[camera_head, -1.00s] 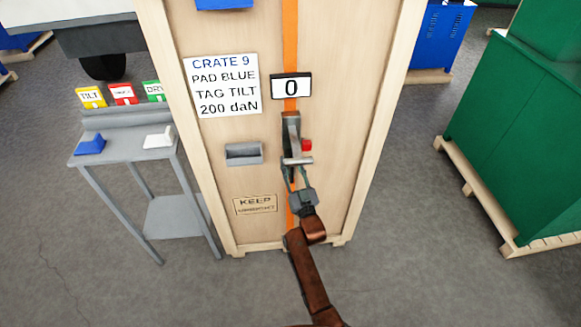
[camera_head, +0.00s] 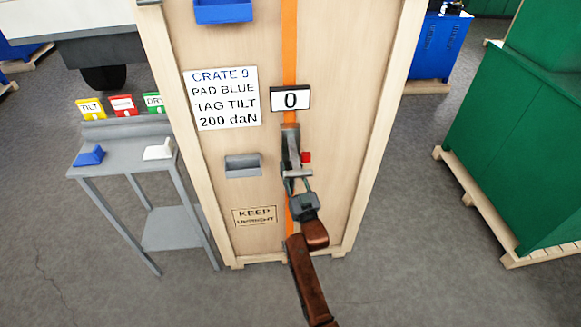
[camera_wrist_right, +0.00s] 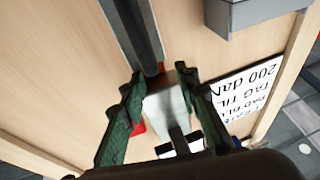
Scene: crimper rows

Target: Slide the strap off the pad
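The orange strap (camera_head: 289,45) runs straight down the front of the wooden crate, behind a display reading 0 (camera_head: 290,98) and a grey tensioner (camera_head: 290,143) with a red knob (camera_head: 306,157). A blue pad (camera_head: 89,155) lies on the grey stand; a blue, tray-like piece (camera_head: 224,10) is on the crate's upper front. My right gripper (camera_head: 298,184) is at the tensioner's lower end. In the right wrist view its green fingers (camera_wrist_right: 160,85) stand apart, either side of a light grey handle (camera_wrist_right: 167,110); contact is unclear. My left gripper is out of view.
The crate's sign (camera_head: 222,98) reads pad blue, tag tilt, 200 daN. A grey holder (camera_head: 243,165) juts out left of the tensioner. The grey stand (camera_head: 100,130) holds coloured tags (camera_head: 123,105) and a white pad (camera_head: 158,150). Green crates (camera_head: 520,150) stand right; floor between is clear.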

